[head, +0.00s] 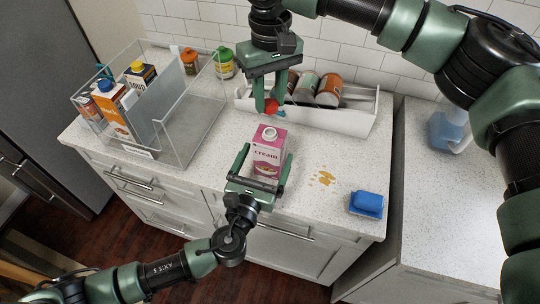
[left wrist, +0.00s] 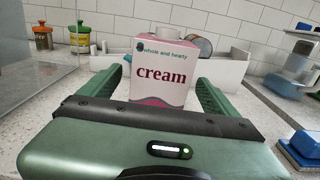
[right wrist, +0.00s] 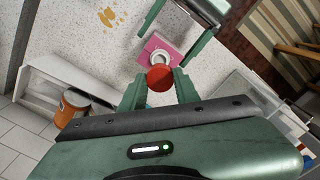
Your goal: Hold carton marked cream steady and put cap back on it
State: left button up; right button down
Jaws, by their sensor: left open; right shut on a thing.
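The pink and white carton marked cream (head: 268,150) stands upright on the counter, its white spout open on top. It also shows in the left wrist view (left wrist: 160,72). My left gripper (head: 266,168) is open, with its fingers on either side of the carton; I cannot tell whether they touch it. My right gripper (head: 272,104) is shut on the red cap (right wrist: 160,78) and holds it above the carton.
A clear bin (head: 185,129) with cartons stands at the left, with two spice jars (head: 223,62) behind. A white tray (head: 345,121) with cans is at the back.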

pick_arm(q)
jog(key=shift+x, duration=1.7)
grip_shut()
pick_arm(e)
send_over(270, 132)
jog(key=shift+f, duration=2.45)
jog(key=shift+f, duration=0.9)
jog(key=shift+f, duration=0.55)
